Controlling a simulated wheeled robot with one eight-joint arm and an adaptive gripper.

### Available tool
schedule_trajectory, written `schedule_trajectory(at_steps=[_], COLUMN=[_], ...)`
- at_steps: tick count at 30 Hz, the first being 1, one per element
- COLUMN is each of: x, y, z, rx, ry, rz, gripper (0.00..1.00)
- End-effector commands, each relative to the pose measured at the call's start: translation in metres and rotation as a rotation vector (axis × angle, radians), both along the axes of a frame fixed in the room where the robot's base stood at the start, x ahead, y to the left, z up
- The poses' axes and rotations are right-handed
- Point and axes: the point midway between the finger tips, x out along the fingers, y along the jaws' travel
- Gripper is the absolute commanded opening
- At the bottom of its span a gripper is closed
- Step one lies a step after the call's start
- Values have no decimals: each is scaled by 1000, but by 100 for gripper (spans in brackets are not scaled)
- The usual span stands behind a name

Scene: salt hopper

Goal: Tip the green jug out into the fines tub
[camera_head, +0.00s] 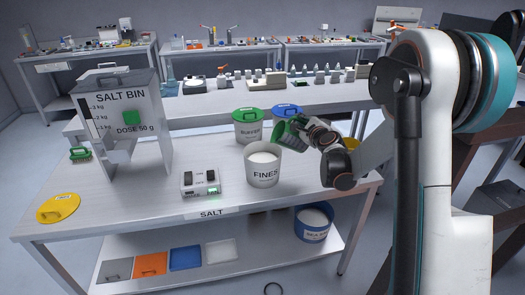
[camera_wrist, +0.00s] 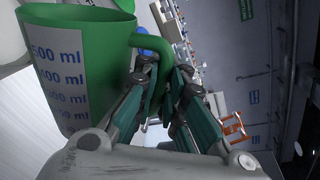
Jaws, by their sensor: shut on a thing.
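The green jug (camera_wrist: 108,65) has a white scale marked in ml and fills the left of the wrist view. My gripper (camera_wrist: 160,75) is shut on its handle. In the head view the jug (camera_head: 290,132) is tilted at the upper right of the fines tub, and my gripper (camera_head: 312,130) is on its right. The fines tub (camera_head: 263,172) is grey, labelled FINES, and stands open on the table with white material inside. Whether anything is in the jug or flowing from it I cannot tell.
A yellow lid (camera_head: 58,208) lies at the left table edge.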

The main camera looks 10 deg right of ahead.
Motion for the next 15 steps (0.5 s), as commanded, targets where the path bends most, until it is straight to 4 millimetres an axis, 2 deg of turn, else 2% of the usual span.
schedule_trajectory(at_steps=[15], x=[1], y=[12], z=[15], rx=[-129], ry=[12], rz=[1], gripper=[0])
